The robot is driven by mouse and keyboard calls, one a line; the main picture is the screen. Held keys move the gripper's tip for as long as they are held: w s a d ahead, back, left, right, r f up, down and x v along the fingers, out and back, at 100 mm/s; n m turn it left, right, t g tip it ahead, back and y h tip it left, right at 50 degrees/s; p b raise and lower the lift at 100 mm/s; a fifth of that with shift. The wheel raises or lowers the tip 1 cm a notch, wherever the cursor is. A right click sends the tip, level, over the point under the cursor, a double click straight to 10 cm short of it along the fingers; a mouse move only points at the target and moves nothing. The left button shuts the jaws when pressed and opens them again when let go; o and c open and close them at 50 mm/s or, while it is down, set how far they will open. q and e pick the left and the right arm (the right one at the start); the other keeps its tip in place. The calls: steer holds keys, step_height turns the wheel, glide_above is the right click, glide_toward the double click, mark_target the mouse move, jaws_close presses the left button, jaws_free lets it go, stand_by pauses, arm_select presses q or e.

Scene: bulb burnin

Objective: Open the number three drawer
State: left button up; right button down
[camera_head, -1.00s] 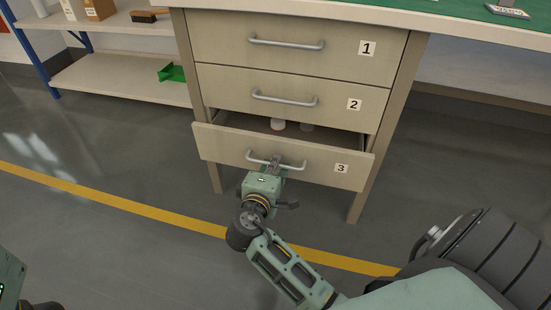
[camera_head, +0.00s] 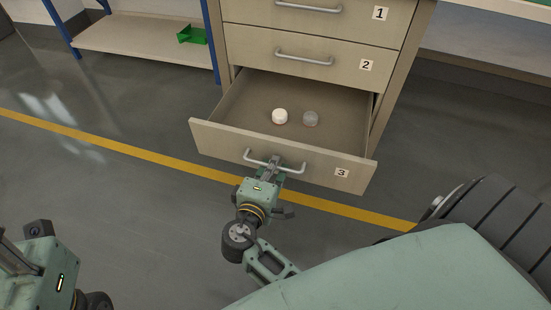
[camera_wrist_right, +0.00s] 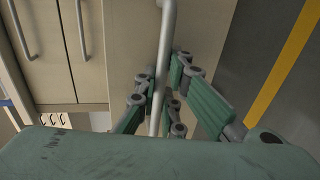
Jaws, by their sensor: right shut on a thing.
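The number three drawer (camera_head: 220,133) is the lowest of the cabinet and stands well out, its inside showing in the head view. A white round item (camera_head: 280,116) and a grey round item (camera_head: 311,118) sit apart on its floor. My right gripper (camera_head: 272,167) is shut on the drawer's bar handle (camera_head: 293,169). In the right wrist view the handle (camera_wrist_right: 168,40) runs between the fingers of my right gripper (camera_wrist_right: 163,95). Part of my left arm shows at the lower left of the head view, but its fingertips cannot be made out.
Drawer two (camera_head: 330,60) and drawer one (camera_head: 350,20) above are shut. A shelf (camera_head: 130,50) with a green holder (camera_head: 192,35) stands at the left. A yellow floor line (camera_head: 120,145) passes under the drawer. The floor at left is clear.

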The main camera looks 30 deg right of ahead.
steer(key=shift+s+a, duration=0.1)
steer(key=c, duration=2.1)
jaws_free()
